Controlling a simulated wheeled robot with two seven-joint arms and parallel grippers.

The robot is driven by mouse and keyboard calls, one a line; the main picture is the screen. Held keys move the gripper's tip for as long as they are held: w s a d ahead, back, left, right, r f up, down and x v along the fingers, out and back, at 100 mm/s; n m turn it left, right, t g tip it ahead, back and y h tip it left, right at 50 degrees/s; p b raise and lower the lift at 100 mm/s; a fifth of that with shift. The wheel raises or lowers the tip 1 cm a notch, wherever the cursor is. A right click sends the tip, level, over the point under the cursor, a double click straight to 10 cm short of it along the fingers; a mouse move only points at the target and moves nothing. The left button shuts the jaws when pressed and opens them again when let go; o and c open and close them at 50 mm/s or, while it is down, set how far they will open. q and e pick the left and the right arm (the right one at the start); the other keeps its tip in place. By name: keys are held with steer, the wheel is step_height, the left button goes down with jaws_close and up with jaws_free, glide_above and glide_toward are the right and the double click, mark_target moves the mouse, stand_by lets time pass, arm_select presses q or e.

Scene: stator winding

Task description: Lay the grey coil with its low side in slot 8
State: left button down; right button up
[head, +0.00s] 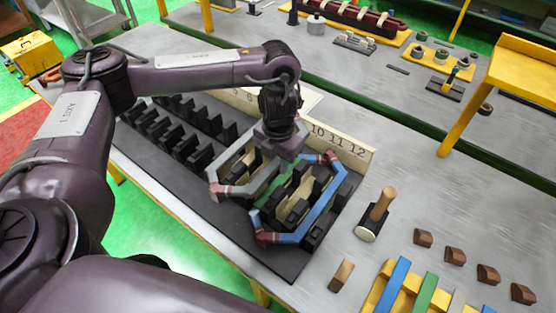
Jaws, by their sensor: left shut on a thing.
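My left gripper (281,150) is shut on the grey coil (250,188), a six-sided loop with a reddish wrapped end at its lower left. The gripper hides the coil's upper part. The coil is over the black slotted block (170,185); I cannot tell whether its low side is inside a slot. A blue coil (324,209) with reddish wrapped ends lies in the slots just right of it. A green coil (297,183) shows partly between them. My right gripper is not in view.
A number strip (357,150) reading 10, 11, 12 stands behind the block, its lower numbers mostly hidden by my arm. A mallet (380,212), a wooden block (341,275) and several brown wedges (455,257) lie to the right. A yellow rack (383,290) holds blue and green bars.

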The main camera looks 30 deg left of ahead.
mark_target(278, 183)
arm_select(q)
steer(key=shift+f, duration=0.3)
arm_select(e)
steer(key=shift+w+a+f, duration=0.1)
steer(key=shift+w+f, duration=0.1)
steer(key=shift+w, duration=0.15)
arm_select(q)
steer(key=shift+f+b, duration=0.1)
steer(key=shift+b, duration=0.2)
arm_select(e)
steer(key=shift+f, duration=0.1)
